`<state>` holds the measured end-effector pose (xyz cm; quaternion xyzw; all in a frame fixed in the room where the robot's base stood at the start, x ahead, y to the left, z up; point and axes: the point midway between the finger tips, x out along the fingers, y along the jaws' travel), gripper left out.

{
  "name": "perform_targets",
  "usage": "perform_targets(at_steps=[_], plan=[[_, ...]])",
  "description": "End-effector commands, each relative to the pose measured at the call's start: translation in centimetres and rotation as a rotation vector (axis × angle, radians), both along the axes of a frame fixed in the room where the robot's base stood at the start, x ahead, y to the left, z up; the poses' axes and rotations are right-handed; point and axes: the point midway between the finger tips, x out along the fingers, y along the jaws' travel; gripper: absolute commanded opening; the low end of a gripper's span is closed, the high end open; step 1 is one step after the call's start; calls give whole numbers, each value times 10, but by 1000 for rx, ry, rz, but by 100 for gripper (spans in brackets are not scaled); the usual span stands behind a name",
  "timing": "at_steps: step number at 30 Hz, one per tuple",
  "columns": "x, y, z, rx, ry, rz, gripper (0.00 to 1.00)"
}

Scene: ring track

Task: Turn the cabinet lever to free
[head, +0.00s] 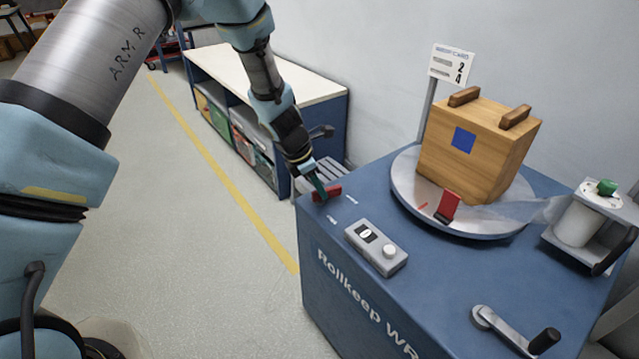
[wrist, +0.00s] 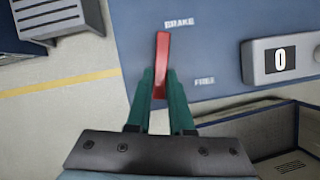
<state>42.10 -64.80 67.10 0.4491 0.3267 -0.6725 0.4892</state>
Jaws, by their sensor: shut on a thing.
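The red lever (head: 328,193) sits at the near left corner of the blue cabinet top (head: 345,255). In the wrist view the lever (wrist: 162,52) runs nearly straight up the picture, its upper end just left of and below the word BRAKE (wrist: 179,22). The word FREE (wrist: 205,81) is lower and to the right, apart from the lever. My gripper (head: 320,186) is shut on the lever, with one green finger on each side of it in the wrist view (wrist: 161,82). The lever's pivot cannot be made out.
Further back, a turntable (head: 408,200) bears a wooden crate (head: 480,150). A crank (head: 510,330) and a film roll (head: 578,222) are at the right. A low shelf unit (head: 300,85) stands behind.

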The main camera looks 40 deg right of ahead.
Motion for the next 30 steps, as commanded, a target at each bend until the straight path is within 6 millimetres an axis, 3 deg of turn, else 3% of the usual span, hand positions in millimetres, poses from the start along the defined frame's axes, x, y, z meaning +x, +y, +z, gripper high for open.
perform_targets(at_steps=[30], plan=[[0,-1,-2,0,1,-962,0]])
